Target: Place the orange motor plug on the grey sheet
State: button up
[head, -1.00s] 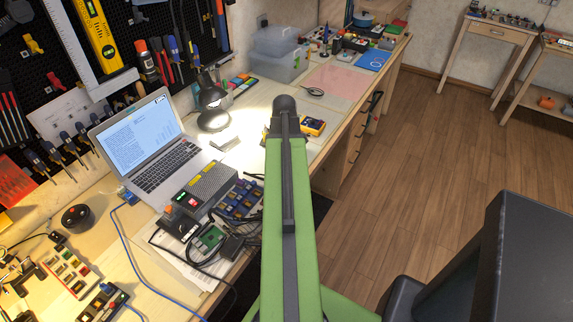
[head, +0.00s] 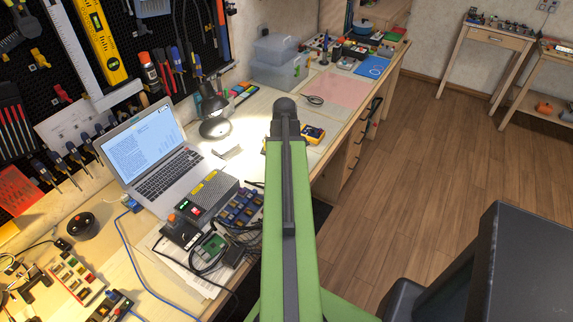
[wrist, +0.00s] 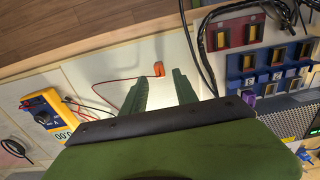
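In the wrist view the orange motor plug (wrist: 158,69) lies on a pale flat surface close to the table's front edge, with a thin red lead running left from it. My gripper (wrist: 159,82) is open, its two green fingers apart and empty. The plug shows between and just beyond the fingertips; whether it is at their height I cannot tell. A pale grey sheet (wrist: 28,88) shows at the left, by the multimeter; it also shows in the head view (head: 335,118). Whether the pale surface under the plug is a separate sheet is unclear. My arm hides the plug in the head view.
A yellow multimeter (wrist: 44,110) with leads lies left of my gripper. Blue modules (wrist: 265,65) and black cables (wrist: 205,50) crowd the right. The laptop (head: 150,150) and lamp (head: 214,115) stand behind. A pink mat (head: 340,90) lies farther along the bench.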

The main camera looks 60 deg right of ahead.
notch_tip(320, 180, up, 9)
jog(key=p, duration=0.7)
jog(key=shift+f, duration=0.1)
jog(key=w+a, duration=0.9)
jog(key=a, duration=0.3)
jog(key=w+a, duration=0.9)
jog(key=a, duration=0.3)
jog(key=w+a, duration=0.3)
jog(key=a, duration=2.2)
jog(key=shift+w, duration=0.15)
